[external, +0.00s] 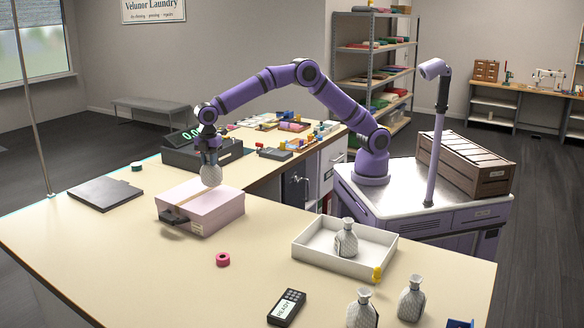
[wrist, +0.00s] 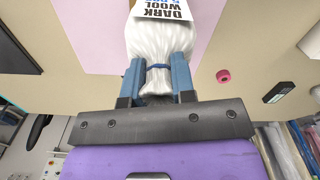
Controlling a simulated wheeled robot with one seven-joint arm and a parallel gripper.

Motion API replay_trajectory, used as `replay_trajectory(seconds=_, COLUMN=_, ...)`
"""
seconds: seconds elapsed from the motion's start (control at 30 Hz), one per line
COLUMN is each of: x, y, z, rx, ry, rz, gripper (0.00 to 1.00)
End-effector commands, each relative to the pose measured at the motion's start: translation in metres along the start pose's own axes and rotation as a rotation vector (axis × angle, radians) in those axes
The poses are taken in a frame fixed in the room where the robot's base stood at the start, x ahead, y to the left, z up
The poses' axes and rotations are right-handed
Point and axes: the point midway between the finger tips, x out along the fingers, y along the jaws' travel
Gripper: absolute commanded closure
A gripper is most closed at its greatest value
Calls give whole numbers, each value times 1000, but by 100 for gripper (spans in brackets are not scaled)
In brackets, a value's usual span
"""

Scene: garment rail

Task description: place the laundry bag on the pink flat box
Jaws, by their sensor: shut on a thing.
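My gripper (external: 210,158) is shut on the neck of a pale laundry bag (external: 211,176). The bag hangs upright over the pink flat box (external: 214,216), with its bottom at or just above the lid; I cannot tell whether it touches. In the wrist view the bag (wrist: 157,40) is white, gathered with a blue tie between my two fingers (wrist: 158,72), and its label reads "DARK WOOL". The pink box top (wrist: 90,30) shows behind it. The box has a tan strap and a dark piece at its front left.
A white tray (external: 315,262) holds a grey patterned bag (external: 346,240). Two similar bags (external: 362,310) (external: 411,299) stand at the front right. A pink tape roll (external: 223,259), a handheld device (external: 287,307), a dark flat slab (external: 105,194) and a scale (external: 185,156) surround the box.

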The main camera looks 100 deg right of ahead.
Motion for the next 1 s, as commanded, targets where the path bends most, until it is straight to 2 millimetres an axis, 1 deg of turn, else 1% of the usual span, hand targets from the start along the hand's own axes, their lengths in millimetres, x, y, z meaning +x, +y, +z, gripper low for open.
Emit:
replay_trajectory(seconds=0.2, x=1, y=9, z=-6, rx=0, ry=1, rz=1, gripper=100)
replay_trajectory(seconds=0.4, x=30, y=8, z=-5, rx=0, ry=-1, rz=0, gripper=100)
replay_trajectory(seconds=0.47, x=34, y=8, z=-5, rx=0, ry=0, rz=1, gripper=100)
replay_trajectory(seconds=0.83, x=39, y=8, z=-5, rx=1, ry=0, rz=1, gripper=100)
replay_trajectory(seconds=0.87, x=39, y=8, z=-5, rx=1, ry=0, rz=0, gripper=71)
replay_trajectory(seconds=0.9, x=39, y=8, z=-5, rx=1, ry=0, rz=0, gripper=62)
replay_trajectory(seconds=0.93, x=39, y=8, z=-5, rx=1, ry=0, rz=0, gripper=55)
replay_trajectory(seconds=0.97, x=39, y=8, z=-5, rx=1, ry=0, rz=0, gripper=50)
replay_trajectory(seconds=1.0, x=39, y=8, z=-5, rx=1, ry=0, rz=0, gripper=50)
